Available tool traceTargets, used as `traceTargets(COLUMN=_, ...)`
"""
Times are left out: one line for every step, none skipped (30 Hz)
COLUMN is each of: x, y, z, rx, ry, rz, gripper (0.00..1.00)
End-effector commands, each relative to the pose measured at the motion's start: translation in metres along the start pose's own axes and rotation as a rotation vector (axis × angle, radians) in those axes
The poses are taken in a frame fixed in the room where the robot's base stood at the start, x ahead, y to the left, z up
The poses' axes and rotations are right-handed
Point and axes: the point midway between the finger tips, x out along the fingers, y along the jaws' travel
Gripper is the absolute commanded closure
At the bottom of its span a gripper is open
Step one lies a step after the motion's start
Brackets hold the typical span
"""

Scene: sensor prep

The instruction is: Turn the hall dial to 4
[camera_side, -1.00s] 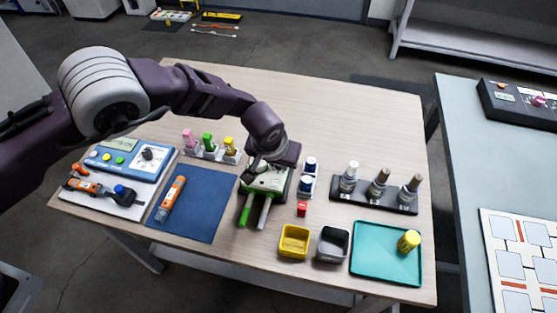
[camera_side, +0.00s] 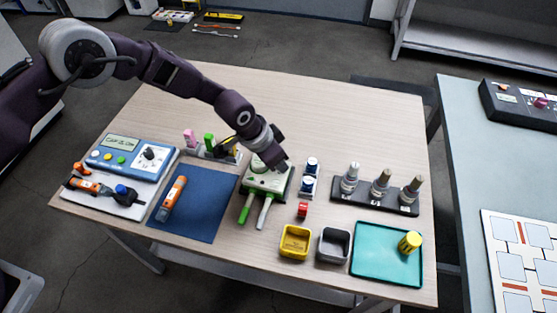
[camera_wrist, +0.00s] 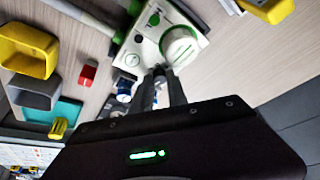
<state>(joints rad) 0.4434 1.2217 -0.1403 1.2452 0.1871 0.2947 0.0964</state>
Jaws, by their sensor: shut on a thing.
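A white device on a green base (camera_side: 256,184) stands mid-table, with a green-handled and a grey-handled probe in front of it. In the wrist view its white top (camera_wrist: 148,42) carries a large round white dial (camera_wrist: 181,46) with a green ring. My gripper (camera_wrist: 164,72) has its two dark fingers close together at the dial's lower edge, shut on the dial; the exact contact is hard to make out. In the side view my gripper (camera_side: 280,167) is over the device's back right part and hides the dial. The dial's numbers are not legible.
A blue-and-white meter (camera_side: 128,157) with a dark knob stands left, near a blue mat (camera_side: 203,210). Blue-capped bottles (camera_side: 308,182) and a red block (camera_side: 303,209) are close on the right. Yellow (camera_side: 294,254) and grey (camera_side: 333,257) bins and a teal tray (camera_side: 375,272) lie in front.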

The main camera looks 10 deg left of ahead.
Motion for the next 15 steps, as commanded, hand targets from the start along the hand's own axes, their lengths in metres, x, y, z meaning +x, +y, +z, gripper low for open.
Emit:
traceTargets(x=0.0001, y=-0.002, z=-0.0002, rx=0.034, ry=0.002, rz=0.016, gripper=1.0)
traceTargets(x=0.0, y=-0.0018, z=-0.0006, rx=0.061, ry=0.004, rz=0.027, gripper=1.0)
traceTargets(x=-0.0001, y=-0.0025, z=-0.001, rx=0.092, ry=0.006, rz=0.041, gripper=1.0)
traceTargets(x=-0.0001, y=-0.0025, z=-0.0009, rx=0.118, ry=0.006, rz=0.051, gripper=1.0)
traceTargets(x=-0.0001, y=-0.0028, z=-0.0007, rx=0.142, ry=0.006, rz=0.061, gripper=1.0)
traceTargets(x=0.0002, y=-0.0028, z=-0.0006, rx=0.173, ry=0.007, rz=0.074, gripper=1.0)
traceTargets(x=0.0002, y=-0.0031, z=-0.0007, rx=0.195, ry=0.008, rz=0.083, gripper=1.0)
traceTargets(x=0.0001, y=-0.0034, z=-0.0008, rx=0.217, ry=0.008, rz=0.092, gripper=1.0)
traceTargets(x=0.0, y=-0.0034, z=-0.001, rx=0.246, ry=0.009, rz=0.104, gripper=1.0)
traceTargets(x=0.0001, y=-0.0038, z=-0.0009, rx=0.267, ry=0.01, rz=0.112, gripper=1.0)
traceTargets(x=0.0002, y=-0.0038, z=-0.0008, rx=0.286, ry=0.009, rz=0.12, gripper=1.0)
traceTargets(x=0.0004, y=-0.0038, z=-0.0009, rx=0.311, ry=0.01, rz=0.13, gripper=1.0)
traceTargets(x=0.0003, y=-0.0039, z=-0.0011, rx=0.329, ry=0.011, rz=0.137, gripper=1.0)
traceTargets(x=0.0003, y=-0.0043, z=-0.0008, rx=0.345, ry=0.011, rz=0.144, gripper=1.0)
traceTargets(x=0.0002, y=-0.0042, z=-0.0011, rx=0.366, ry=0.011, rz=0.152, gripper=1.0)
